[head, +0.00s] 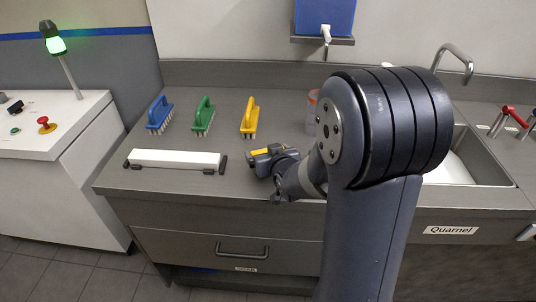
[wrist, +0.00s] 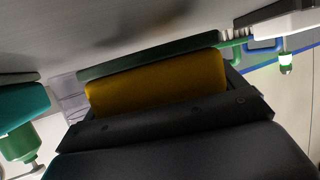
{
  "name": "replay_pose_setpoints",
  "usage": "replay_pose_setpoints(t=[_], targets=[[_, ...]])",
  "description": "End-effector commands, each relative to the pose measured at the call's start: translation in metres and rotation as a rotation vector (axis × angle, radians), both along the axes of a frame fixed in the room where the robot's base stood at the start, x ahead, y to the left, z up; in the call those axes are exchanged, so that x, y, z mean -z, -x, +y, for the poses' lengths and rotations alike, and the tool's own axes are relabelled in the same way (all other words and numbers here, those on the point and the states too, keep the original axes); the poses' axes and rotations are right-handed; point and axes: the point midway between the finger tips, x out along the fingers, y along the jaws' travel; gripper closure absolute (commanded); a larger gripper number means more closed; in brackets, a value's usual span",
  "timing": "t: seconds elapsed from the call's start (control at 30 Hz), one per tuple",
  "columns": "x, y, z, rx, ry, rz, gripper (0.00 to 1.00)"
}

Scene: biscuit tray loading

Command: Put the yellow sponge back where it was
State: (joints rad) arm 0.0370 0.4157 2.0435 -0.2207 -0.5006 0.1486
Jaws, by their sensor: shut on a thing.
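The yellow sponge (head: 260,152) is in my gripper (head: 264,157), at the front part of the grey counter, just right of the white bar. In the wrist view the sponge (wrist: 160,82) is a yellow block with a dark green layer along its far side. The dark jaws are shut on it. Most of its near side is hidden by the gripper. I cannot tell whether the sponge touches the counter. No marked place for the sponge can be made out.
Blue (head: 159,114), green (head: 203,116) and yellow (head: 250,117) brushes stand along the back of the counter (head: 125,160). The white bar (head: 175,159) with dark ends lies near the front edge. A sink (head: 465,165) is at right, partly behind my arm.

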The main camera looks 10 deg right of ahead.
Motion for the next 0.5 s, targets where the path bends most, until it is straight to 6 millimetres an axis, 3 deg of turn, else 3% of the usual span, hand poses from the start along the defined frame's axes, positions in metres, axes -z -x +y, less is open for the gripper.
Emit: replay_pose_setpoints(t=[0.5], targets=[[0.0084, -0.0001, 0.0, 0.0, 0.0, -0.002, 0.34]])
